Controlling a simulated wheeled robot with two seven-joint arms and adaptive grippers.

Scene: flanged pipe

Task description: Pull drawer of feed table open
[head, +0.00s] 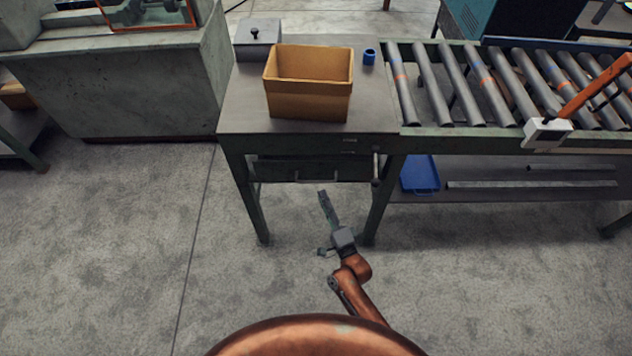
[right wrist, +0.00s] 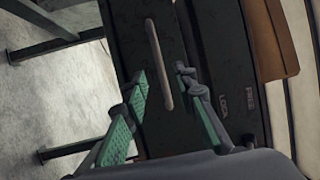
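The feed table (head: 235,110) stands ahead in the head view, with a grey top and dark green legs. Its dark drawer (head: 275,168) sits under the top and looks shut. A thin pale bar handle (head: 316,182) is on the drawer front. In the right wrist view the handle (right wrist: 158,62) runs upright between the fingertips. My right gripper (head: 324,210) is below and in front of the drawer; it also shows in the wrist view (right wrist: 161,76), open, with green-padded fingers apart on either side of the handle's line. Contact cannot be made out. My left gripper is not in view.
A yellow-brown bin (head: 308,100), a grey lidded box (head: 257,38) and a small blue cup (head: 369,56) stand on the table. A roller conveyor (head: 480,85) adjoins at right, above a shelf with a blue tray (head: 420,174). The floor in front is clear.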

